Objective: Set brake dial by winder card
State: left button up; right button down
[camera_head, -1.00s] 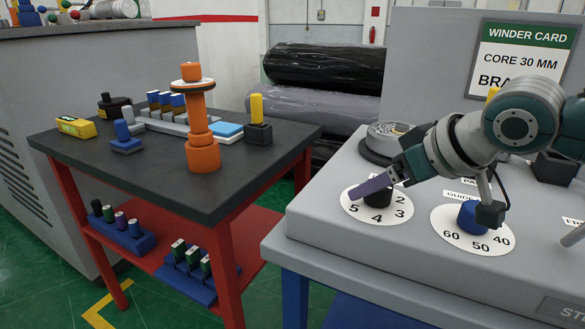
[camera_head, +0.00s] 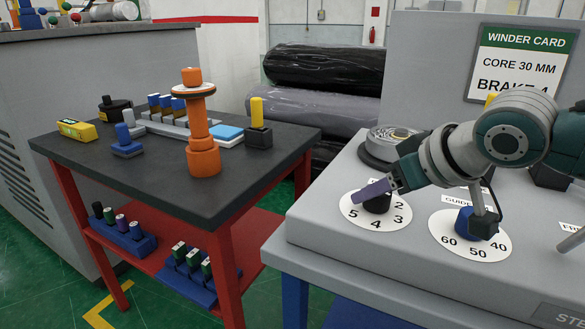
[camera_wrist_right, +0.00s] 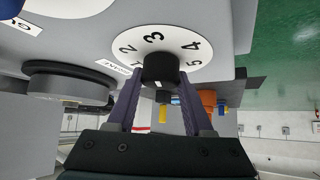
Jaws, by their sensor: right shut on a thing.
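The brake dial is a black knob (camera_head: 377,204) on a white numbered plate (camera_head: 358,222) on the grey console. Digits 2 to 5 show around it. My right gripper (camera_head: 370,191) has purple fingers closed around the knob. In the right wrist view the knob (camera_wrist_right: 160,68) sits between both fingers of the gripper (camera_wrist_right: 159,78), with a pale mark near its lower edge. I cannot tell its setting. The winder card (camera_head: 521,62) stands on the back panel, reading CORE 30 MM and BRAKE, with a partly hidden digit that looks like 4. My left gripper is out of view.
A blue guide knob (camera_head: 466,219) on a second plate marked 40, 50, 60 lies under my right forearm. A round metal part (camera_head: 391,138) sits behind the brake dial. A dark-topped red table (camera_head: 150,186) with an orange spindle (camera_head: 202,140) stands to the left.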

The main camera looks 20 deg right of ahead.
jog(key=m+h+p, duration=0.1)
jog(key=p, duration=0.1)
jog(key=m+h+p, duration=0.1)
jog(key=m+p, duration=0.1)
jog(key=shift+a+r, duration=0.15)
jog(key=shift+r, duration=0.05)
jog(key=shift+m+h, duration=0.5)
jog(key=shift+f+m+g+h+p, duration=0.25)
jog(key=shift+m+h+p, duration=0.2)
jog(key=shift+m+h, duration=0.35)
jog(key=shift+m+g+h, duration=0.35)
jog(key=shift+m+h, duration=0.05)
jog(key=shift+m, duration=0.5)
jog(key=shift+m+g+h+b, duration=0.7)
jog(key=shift+m+h+b, duration=0.2)
jog(key=shift+m, duration=0.5)
jog(key=shift+c, duration=1.5)
grip_release()
